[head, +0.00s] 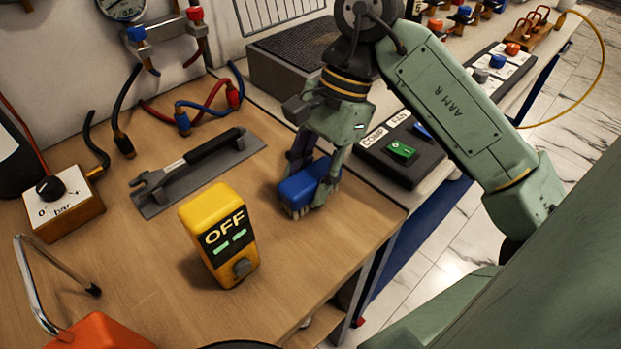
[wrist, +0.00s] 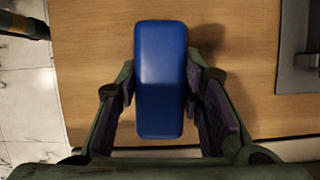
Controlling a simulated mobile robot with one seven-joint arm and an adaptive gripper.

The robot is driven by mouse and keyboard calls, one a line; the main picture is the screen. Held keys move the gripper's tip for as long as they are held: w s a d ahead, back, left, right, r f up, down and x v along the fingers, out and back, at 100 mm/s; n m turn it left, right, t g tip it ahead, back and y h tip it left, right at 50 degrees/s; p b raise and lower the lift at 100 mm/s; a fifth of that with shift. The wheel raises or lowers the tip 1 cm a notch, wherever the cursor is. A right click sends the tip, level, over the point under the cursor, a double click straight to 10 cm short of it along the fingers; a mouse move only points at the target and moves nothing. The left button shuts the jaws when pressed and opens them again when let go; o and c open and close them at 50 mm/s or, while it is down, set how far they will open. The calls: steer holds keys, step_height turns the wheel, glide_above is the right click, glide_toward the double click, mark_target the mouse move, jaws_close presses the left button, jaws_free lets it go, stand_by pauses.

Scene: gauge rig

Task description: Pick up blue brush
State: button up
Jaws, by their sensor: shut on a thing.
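The blue brush (head: 306,184) has a smooth, rounded blue back and pale bristles at its lower edge. It is at the right part of the wooden bench top. My gripper (head: 310,190) comes down from above with its fingers on either side of the brush and is shut on it. In the wrist view the brush (wrist: 160,80) lies lengthwise between the two fingers of my gripper (wrist: 165,95). The head view does not clearly show whether the bristles touch the bench.
A yellow OFF block (head: 219,235) stands just left of the brush. A grey trowel (head: 195,172) lies behind it. A COMP/FAN switch box (head: 401,152) stands close on the right. The bench's front right edge (head: 375,245) is near; bare wood lies in front of the brush.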

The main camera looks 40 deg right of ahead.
mark_target(311, 175)
steer(key=c, duration=0.4)
steer(key=shift+r, duration=0.15)
steer(key=shift+r+p, duration=0.35)
steer(key=shift+p, duration=0.5)
step_height(311, 175, up, 10)
steer(key=shift+f+b, duration=0.25)
steer(key=shift+b, duration=0.3)
steer(key=o, duration=0.7)
steer(key=c, duration=0.5)
steer(key=shift+c, duration=0.2)
